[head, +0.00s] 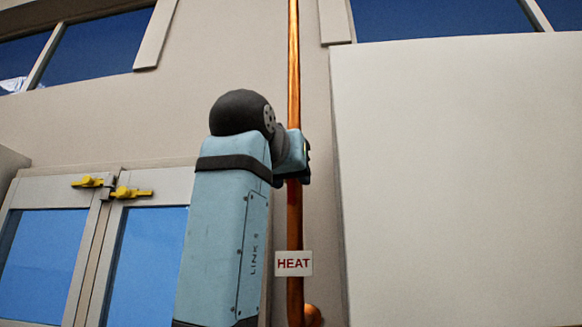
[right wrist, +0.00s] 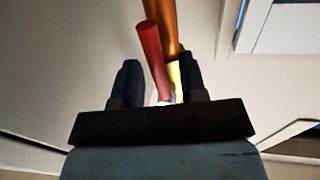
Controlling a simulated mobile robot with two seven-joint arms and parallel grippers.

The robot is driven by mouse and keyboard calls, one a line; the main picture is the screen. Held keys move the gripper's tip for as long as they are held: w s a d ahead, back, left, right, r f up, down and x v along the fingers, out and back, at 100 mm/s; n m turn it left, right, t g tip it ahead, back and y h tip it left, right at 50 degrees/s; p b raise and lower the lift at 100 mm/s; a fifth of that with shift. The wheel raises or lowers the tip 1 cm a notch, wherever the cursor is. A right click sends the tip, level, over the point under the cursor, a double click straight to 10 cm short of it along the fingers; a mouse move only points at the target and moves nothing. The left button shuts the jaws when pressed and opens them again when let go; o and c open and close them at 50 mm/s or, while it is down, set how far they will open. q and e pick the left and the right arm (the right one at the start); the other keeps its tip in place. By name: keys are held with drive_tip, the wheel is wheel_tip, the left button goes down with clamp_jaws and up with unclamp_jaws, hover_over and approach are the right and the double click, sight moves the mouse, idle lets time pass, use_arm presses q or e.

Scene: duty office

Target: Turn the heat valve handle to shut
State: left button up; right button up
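The heat valve has a red handle (right wrist: 152,55), seen in the right wrist view as a red rod beside a copper pipe (right wrist: 164,14). A yellow valve part (right wrist: 175,76) shows behind it. My right gripper (right wrist: 160,82) is open, with one dark finger on each side of the handle's lower part and gaps visible. In the head view my right gripper (head: 304,158) is in front of the vertical copper pipe (head: 293,60), above a white HEAT sign (head: 293,263). My arm and gripper hide most of the valve there. My left gripper is out of view.
A large pale panel (head: 460,180) stands right of the pipe. At the left is a glazed cabinet or window frame (head: 45,265) with yellow latches (head: 130,192). Blue windows (head: 95,48) are above. Bare wall lies around the pipe.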

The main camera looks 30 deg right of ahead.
drive_tip(key=shift+w+d, duration=0.3)
drive_tip(key=shift+d, duration=0.05)
clamp_jaws()
